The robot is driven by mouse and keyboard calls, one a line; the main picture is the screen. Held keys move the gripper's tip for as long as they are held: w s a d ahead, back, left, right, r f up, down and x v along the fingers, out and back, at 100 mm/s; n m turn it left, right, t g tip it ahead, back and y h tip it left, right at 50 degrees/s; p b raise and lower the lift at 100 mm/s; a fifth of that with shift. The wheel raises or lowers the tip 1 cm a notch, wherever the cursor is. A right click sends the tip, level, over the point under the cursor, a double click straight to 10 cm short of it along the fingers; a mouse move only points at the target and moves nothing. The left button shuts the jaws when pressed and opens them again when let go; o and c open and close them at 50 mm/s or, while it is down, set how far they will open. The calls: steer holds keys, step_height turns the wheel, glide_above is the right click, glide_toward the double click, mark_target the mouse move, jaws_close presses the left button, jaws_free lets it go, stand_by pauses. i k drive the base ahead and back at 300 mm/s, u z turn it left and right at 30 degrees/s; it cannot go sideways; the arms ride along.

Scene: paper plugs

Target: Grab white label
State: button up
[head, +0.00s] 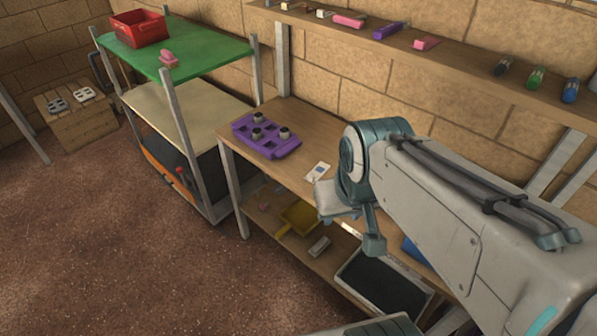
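A small white label (318,171) with a blue mark lies flat on the upper wooden bench top (300,125), to the right of a purple tray. My gripper (352,222) is at the end of my arm, just right of the label and nearer the camera. The two look apart in the picture. The gripper is seen at an angle and partly hidden by its own wrist, so its finger opening cannot be made out. Nothing is seen held in it.
The purple tray (285,152) holds several dark plugs. A wall shelf (460,55) with small items runs above the bench. The lower shelf holds a yellow scoop (299,217) and a black tray (385,285). A green-topped rack (190,45) stands left. Open floor lies front left.

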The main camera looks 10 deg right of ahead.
mark_target(315, 175)
steer(key=u, duration=0.65)
steer(key=i, duration=0.95)
steer(key=z, duration=1.75)
